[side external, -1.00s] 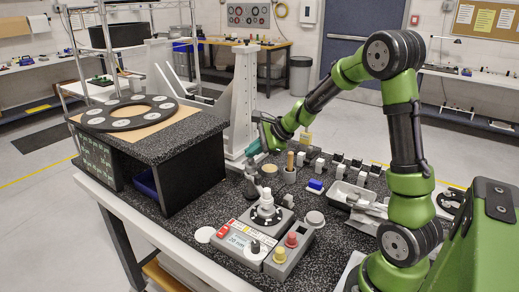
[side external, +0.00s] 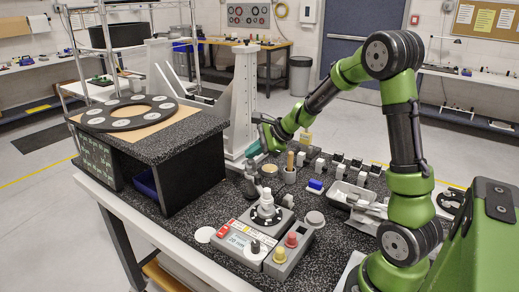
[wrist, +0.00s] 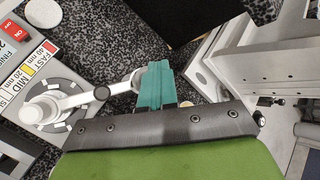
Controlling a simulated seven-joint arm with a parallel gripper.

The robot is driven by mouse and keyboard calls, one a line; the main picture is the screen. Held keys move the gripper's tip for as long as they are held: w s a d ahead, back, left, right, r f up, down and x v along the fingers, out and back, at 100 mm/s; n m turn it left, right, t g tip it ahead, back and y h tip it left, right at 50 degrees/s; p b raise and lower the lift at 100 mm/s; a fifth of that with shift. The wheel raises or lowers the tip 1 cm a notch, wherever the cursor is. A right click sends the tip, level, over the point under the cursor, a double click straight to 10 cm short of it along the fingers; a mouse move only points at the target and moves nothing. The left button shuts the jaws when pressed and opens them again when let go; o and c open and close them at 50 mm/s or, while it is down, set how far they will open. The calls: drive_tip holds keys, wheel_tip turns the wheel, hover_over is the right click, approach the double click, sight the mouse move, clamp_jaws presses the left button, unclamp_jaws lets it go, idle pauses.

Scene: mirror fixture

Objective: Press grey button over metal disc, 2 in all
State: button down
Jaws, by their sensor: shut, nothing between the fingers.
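My gripper (side external: 253,149) is shut and empty, its teal fingers pointing down over the speckled bench near the white tower. In the wrist view the fingers (wrist: 155,85) overlap the end of a white arm (wrist: 115,85); I cannot tell if they touch it. A grey control box (side external: 240,238) with a red switch, a display and a white stacked post (side external: 266,198) stands in front of my gripper. A grey round disc (side external: 315,218) lies right of it. I cannot tell which part is the grey button.
A white tower (side external: 242,100) stands close behind my gripper. A dark raised stand (side external: 185,135) with a ring plate (side external: 130,112) is at left. A second box (side external: 289,250) has coloured buttons. Small blocks (side external: 316,186), a wooden-handled cup (side external: 289,175) and a tray (side external: 350,195) lie right.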

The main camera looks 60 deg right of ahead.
drive_tip(key=shift+r, duration=0.8)
drive_tip(key=shift+r, duration=2.5)
drive_tip(key=s+a+r+n+g, duration=0.1)
drive_tip(key=s+a+n, duration=0.8)
drive_tip(key=s+n, duration=0.1)
drive_tip(key=s+a+r+n, duration=0.2)
drive_tip(key=s+a+n, duration=0.7)
drive_tip(key=s+n, duration=0.1)
drive_tip(key=shift+s+a+r+n+g, duration=0.3)
drive_tip(key=shift+s+a+g, duration=0.1)
drive_tip(key=shift+s, duration=0.35)
